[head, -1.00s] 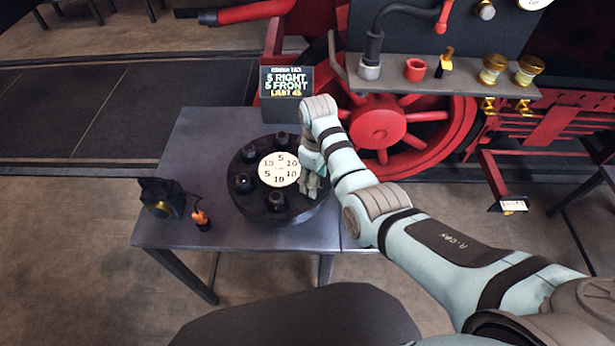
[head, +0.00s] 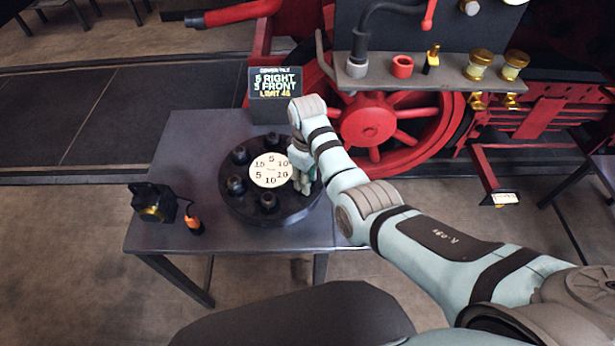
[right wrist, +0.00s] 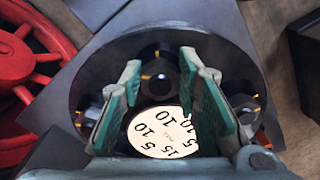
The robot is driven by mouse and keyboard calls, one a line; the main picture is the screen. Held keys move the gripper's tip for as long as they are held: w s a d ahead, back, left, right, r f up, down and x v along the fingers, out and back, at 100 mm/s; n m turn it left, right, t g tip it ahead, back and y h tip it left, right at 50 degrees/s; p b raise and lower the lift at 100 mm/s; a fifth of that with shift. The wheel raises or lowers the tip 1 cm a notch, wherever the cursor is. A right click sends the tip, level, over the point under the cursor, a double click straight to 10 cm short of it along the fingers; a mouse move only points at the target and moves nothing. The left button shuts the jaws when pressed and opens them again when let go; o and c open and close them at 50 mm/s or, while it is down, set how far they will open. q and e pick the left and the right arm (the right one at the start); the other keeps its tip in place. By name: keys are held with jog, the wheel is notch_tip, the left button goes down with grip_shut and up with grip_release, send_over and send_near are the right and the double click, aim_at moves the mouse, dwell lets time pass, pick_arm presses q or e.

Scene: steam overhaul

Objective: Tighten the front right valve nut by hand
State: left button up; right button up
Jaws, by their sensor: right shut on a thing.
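The black round valve cover (head: 228,204) lies on the grey table, with dark nuts around a white number plate (head: 268,171). My right gripper (head: 303,184) points down over the right front part of the cover. It hides the front right valve nut in the head view. In the right wrist view a dark nut with a yellow mark (right wrist: 158,78) stands between the two teal fingers. The gripper is shut on this nut, which by its place is the front right valve nut. Other nuts (head: 268,200) stand clear of the fingers. My left gripper is out of view.
A small display (head: 274,92) behind the cover shows lines for right, front and a limit. A black device (head: 153,203) and an orange-and-black item (head: 194,222) are on the table's left. A red locomotive wheel (head: 372,120) and a shelf with brass fittings (head: 479,65) stand behind.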

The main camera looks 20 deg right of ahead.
jog(key=m, duration=0.6)
jog(key=shift+a+r, duration=0.1)
jog(key=shift+a, duration=0.1)
jog(key=m, duration=0.4)
jog(key=shift+a+m, duration=0.15)
jog(key=shift+m, duration=0.15)
jog(key=o, duration=1.2)
jog(key=shift+c, duration=0.2)
notch_tip(320, 180, up, 8)
jog(key=shift+f, duration=0.25)
